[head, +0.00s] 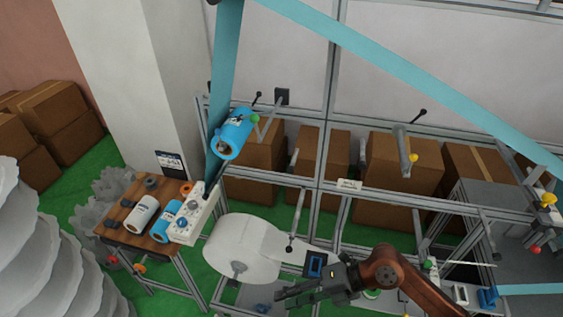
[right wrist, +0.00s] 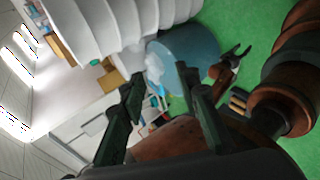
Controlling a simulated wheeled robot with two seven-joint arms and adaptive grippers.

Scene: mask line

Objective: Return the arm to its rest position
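My right gripper (head: 282,297) is at the bottom of the head view, with its copper-brown arm (head: 385,270) coming in from the lower right. It points left, in front of the machine frame, below the large white roll (head: 240,250). In the right wrist view its two dark fingers (right wrist: 160,75) stand apart with nothing held between them. My left gripper is outside the head view. In the right wrist view a small dark two-pronged gripper (right wrist: 236,58), which looks like my left one, has its prongs spread and appears empty.
A wooden table (head: 125,215) with a white roll (head: 142,214) and a blue roll (head: 166,220) stands at left. A blue roll (head: 233,133) hangs on the metal frame (head: 325,120), with cardboard boxes (head: 395,165) behind. Stacked white discs (head: 30,240) fill the lower left.

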